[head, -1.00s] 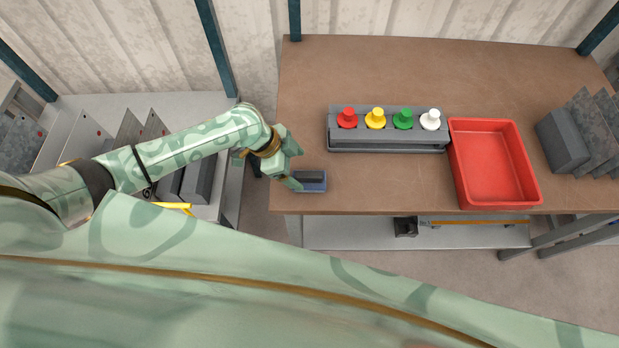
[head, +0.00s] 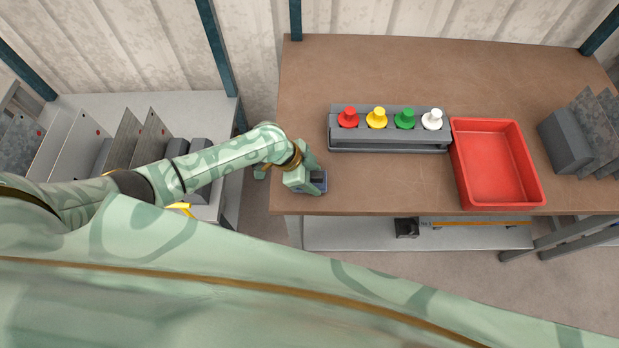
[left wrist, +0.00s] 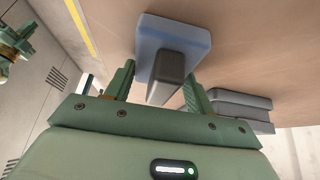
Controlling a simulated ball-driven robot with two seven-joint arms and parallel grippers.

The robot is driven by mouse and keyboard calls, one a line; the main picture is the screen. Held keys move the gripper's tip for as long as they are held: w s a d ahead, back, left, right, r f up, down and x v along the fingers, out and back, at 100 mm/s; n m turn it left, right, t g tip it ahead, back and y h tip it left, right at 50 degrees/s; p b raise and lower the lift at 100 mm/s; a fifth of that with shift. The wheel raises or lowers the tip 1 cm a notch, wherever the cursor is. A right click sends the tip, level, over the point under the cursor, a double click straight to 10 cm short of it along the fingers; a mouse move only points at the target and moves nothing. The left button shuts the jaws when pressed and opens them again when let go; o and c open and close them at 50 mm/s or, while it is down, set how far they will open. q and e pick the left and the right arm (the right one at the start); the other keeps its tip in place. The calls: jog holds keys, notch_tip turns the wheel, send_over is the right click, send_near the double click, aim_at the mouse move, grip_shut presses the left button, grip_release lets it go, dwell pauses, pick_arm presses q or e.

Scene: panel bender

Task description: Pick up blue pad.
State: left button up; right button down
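The blue pad (head: 321,183) lies on the brown table near its front left corner, partly hidden by my left gripper in the head view. In the left wrist view the pad (left wrist: 185,42) is a blue block with a grey bar-shaped handle (left wrist: 166,82). My left gripper (head: 304,182) is over the pad. In the left wrist view its two fingers (left wrist: 158,90) are apart, one on each side of the handle, with gaps showing. A green gripper-like part, probably my right gripper (left wrist: 12,45), is cut off at that view's left edge.
A grey rack (head: 388,146) with red, yellow, green and white knobs stands behind and right of the pad. A red tray (head: 497,165) is right of it. Grey plates (head: 585,135) stand at the far right. The table between pad and tray is clear.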

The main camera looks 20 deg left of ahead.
aim_at(317, 175)
pick_arm(q)
jog(key=shift+r, duration=0.45)
notch_tip(317, 175, up, 3)
jog(key=shift+s+a+p, duration=0.1)
jog(key=shift+s+p, duration=0.05)
jog(key=shift+p, duration=0.55)
jog(key=s+a+r+p, duration=0.1)
jog(key=s+a+r, duration=0.1)
jog(key=s+r, duration=0.2)
jog(key=s+a+r+p, duration=0.1)
jog(key=s+a+r, duration=0.1)
jog(key=s+r, duration=0.3)
jog(key=s, duration=0.4)
jog(key=shift+a, duration=0.35)
